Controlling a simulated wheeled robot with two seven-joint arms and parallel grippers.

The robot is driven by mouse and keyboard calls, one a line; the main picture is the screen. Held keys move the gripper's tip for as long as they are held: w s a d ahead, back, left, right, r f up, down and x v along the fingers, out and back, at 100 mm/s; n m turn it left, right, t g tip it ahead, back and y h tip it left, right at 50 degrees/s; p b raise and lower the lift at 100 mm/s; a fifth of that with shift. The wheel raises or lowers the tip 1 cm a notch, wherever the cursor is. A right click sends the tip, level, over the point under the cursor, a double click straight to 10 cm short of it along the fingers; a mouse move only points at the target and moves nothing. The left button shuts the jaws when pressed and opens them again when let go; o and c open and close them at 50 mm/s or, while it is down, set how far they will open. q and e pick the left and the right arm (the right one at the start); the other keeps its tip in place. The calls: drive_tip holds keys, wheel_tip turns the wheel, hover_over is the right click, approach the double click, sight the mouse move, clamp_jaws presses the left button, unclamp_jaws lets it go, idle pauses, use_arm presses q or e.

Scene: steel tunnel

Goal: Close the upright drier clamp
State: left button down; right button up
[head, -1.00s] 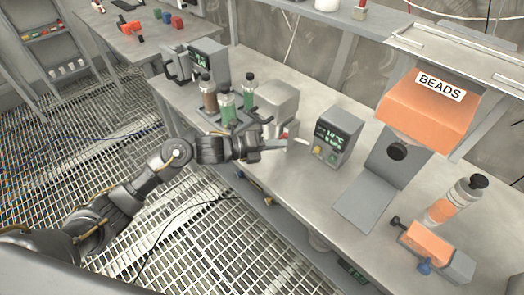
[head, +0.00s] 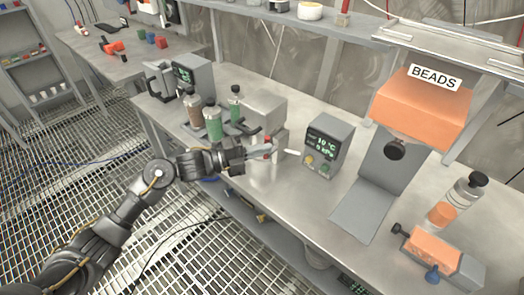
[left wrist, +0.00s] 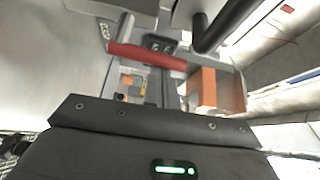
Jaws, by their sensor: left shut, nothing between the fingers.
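My left gripper (head: 258,153) is shut and empty, at the front of a grey block-shaped unit (head: 263,118). A red bar (head: 273,142), which looks like the clamp's handle, is right by its fingertips. I cannot tell if they touch. In the left wrist view the red bar (left wrist: 148,57) lies across the picture, close ahead of the gripper, with grey metal parts around it. The clamp's lower part is hidden behind the gripper in the head view. My right gripper is not in view.
Bottles (head: 213,122) stand in a rack left of the grey unit. A display box (head: 327,143) stands just right of the gripper. Farther right are the orange BEADS hopper (head: 420,105), a bead-filled bottle (head: 460,200) and an orange cartridge in a holder (head: 435,250).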

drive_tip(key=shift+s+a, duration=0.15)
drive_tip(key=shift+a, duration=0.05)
use_arm(q)
drive_tip(key=shift+d, duration=0.1)
